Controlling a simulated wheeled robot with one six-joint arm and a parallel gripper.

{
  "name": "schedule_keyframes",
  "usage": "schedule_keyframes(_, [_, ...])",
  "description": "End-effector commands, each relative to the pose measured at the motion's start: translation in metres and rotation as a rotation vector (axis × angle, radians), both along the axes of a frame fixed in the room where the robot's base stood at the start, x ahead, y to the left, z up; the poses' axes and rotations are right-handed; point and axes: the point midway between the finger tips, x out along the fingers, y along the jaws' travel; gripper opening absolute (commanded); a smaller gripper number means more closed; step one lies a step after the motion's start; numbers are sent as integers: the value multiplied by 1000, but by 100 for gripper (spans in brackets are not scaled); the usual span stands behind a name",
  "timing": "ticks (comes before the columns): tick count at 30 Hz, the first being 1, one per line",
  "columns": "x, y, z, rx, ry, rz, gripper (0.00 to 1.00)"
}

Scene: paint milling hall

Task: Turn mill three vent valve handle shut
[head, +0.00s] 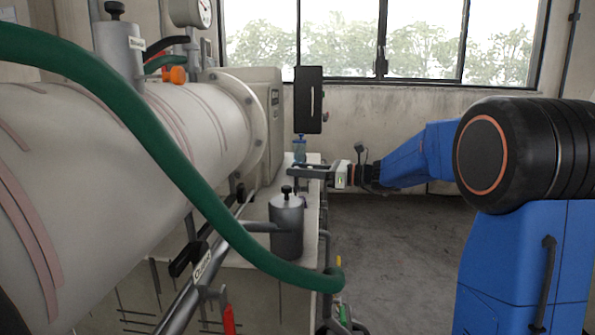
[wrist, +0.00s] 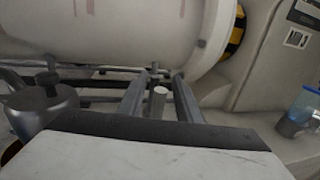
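My gripper (head: 296,172) reaches in from the right above the bench beside the mill. In the wrist view, its two fingers (wrist: 157,82) are apart. A short grey post (wrist: 158,99) shows between them, with a gap to each finger; I cannot tell whether it is the vent valve handle. The large pale mill drum (head: 150,140) lies on the left. A black lever (head: 189,256) sits near a labelled sloping pipe (head: 203,264). A smaller black lever (head: 166,46) and an orange knob (head: 177,75) are on top of the drum. No label reading mill three is legible.
A thick green hose (head: 150,150) loops across the front. A grey pot (head: 286,225) with a black knob stands on the bench near my gripper. A blue bottle (head: 299,150) stands behind; it also shows in the wrist view (wrist: 303,103). Floor to the right is clear.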

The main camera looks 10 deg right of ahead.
Motion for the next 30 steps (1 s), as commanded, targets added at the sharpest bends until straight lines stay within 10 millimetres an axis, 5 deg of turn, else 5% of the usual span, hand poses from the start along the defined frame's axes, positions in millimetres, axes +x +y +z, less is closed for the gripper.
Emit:
schedule_keyframes(12, [4,7,0,0,0,-1,32])
schedule_keyframes(17, [4,7,0,0,0,-1,0])
schedule_keyframes(30, [7,5,0,17,50,-1,0])
